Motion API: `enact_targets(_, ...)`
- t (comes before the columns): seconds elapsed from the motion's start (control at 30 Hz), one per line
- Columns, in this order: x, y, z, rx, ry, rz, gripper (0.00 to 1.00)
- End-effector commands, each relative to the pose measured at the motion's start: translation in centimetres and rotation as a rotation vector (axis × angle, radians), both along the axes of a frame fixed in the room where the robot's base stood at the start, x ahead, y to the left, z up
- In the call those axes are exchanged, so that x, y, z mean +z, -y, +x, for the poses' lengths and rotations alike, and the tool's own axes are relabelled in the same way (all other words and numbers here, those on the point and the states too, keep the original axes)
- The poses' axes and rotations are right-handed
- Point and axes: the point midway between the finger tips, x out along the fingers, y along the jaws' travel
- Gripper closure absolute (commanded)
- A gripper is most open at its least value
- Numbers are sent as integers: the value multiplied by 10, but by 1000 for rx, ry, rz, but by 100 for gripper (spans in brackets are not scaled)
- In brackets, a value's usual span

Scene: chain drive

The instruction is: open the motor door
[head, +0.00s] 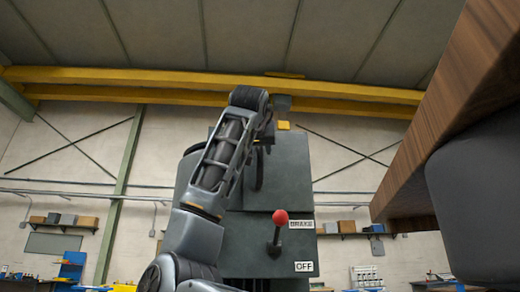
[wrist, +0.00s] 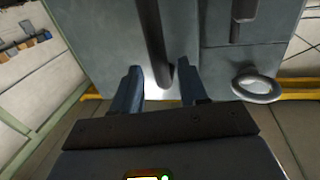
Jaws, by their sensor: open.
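The machine cabinet (head: 290,170) is dark grey-green and stands ahead of me. Its upper front panel, which looks like the motor door, carries a dark vertical bar handle (head: 259,172); the panel looks closed. My arm hides the panel's left part. In the wrist view a dark bar, apparently this handle (wrist: 152,40), runs down to between the two fingers of my gripper (wrist: 160,68). The fingers are open, one on each side of the bar's lower end, with gaps visible. I cannot tell how deep the bar sits between them.
A red-knobbed lever (head: 278,232) sticks out below the panel, beside BRAKE and OFF labels. A metal ring (wrist: 257,88) shows right of my gripper in the wrist view. A wooden slab (head: 440,110) and a dark rounded block (head: 480,200) fill the right side close by.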

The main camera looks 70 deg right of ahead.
Motion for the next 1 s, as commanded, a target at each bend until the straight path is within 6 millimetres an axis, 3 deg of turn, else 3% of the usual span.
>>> enact_targets(0.2,1,24,5,0,-2,1,57)
enact_targets(0.57,0,29,6,1,-1,-1,57)
enact_targets(1.0,0,29,6,1,-1,-1,99)
